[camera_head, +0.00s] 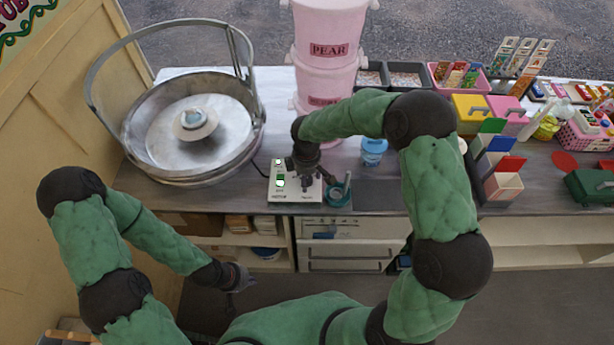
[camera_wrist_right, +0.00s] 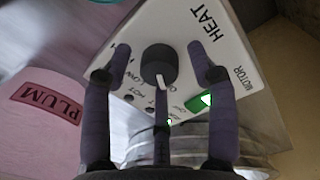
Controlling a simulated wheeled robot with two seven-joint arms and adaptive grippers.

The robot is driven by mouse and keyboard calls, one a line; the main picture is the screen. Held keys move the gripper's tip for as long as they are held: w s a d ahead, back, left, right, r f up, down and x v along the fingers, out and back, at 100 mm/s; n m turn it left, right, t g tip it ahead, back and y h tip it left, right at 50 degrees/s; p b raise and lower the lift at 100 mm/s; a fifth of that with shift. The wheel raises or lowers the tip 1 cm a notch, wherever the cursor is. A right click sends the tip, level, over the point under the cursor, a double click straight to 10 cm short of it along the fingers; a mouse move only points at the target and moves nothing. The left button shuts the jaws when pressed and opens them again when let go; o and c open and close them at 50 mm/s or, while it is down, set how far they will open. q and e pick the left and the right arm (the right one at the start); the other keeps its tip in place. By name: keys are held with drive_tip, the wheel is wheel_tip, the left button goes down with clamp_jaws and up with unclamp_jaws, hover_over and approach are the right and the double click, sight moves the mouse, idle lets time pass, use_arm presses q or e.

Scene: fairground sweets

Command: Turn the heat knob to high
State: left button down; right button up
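The white control box (camera_head: 283,195) sits on the counter beside the floss machine. In the right wrist view its tilted panel (camera_wrist_right: 180,30) reads HEAT and MOTOR. The dark round heat knob (camera_wrist_right: 159,63) has a white pointer aimed toward the bottom of that view. Small labels, one reading LOW, are beside it. A green-lit switch (camera_wrist_right: 200,103) is near MOTOR. My right gripper (camera_wrist_right: 158,68) is open, its fingers around the knob with gaps visible at the sides; it also shows over the box (camera_head: 308,172). My left gripper (camera_head: 236,278) hangs low, away from the counter; its fingers are unclear.
A large metal floss bowl (camera_head: 150,165) stands left of the box. A pink tub stack (camera_head: 325,75) stands behind it, and a small teal cup (camera_head: 338,194) is close on its right. A blue tub (camera_head: 373,150), colored boxes and trays fill the right side.

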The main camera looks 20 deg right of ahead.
drive_tip(key=c, duration=0.9)
drive_tip(key=shift+m, duration=0.4)
drive_tip(key=m+b, duration=0.2)
drive_tip(key=m, duration=0.1)
drive_tip(key=shift+f+m, duration=0.1)
drive_tip(key=shift+m, duration=0.2)
drive_tip(key=m+b, duration=0.2)
drive_tip(key=m, duration=0.3)
drive_tip(key=shift+w+m, duration=0.1)
drive_tip(key=shift+m, duration=0.2)
drive_tip(key=m+b, duration=0.1)
drive_tip(key=m, duration=0.2)
drive_tip(key=shift+g, duration=0.3)
drive_tip(key=m, duration=0.4)
drive_tip(key=shift+b, duration=0.4)
drive_tip(key=m, duration=0.3)
drive_tip(key=shift+m, duration=0.3)
drive_tip(key=shift+m+g+b, duration=0.3)
drive_tip(key=shift+m+b, duration=0.15)
drive_tip(key=shift+m, duration=1.25)
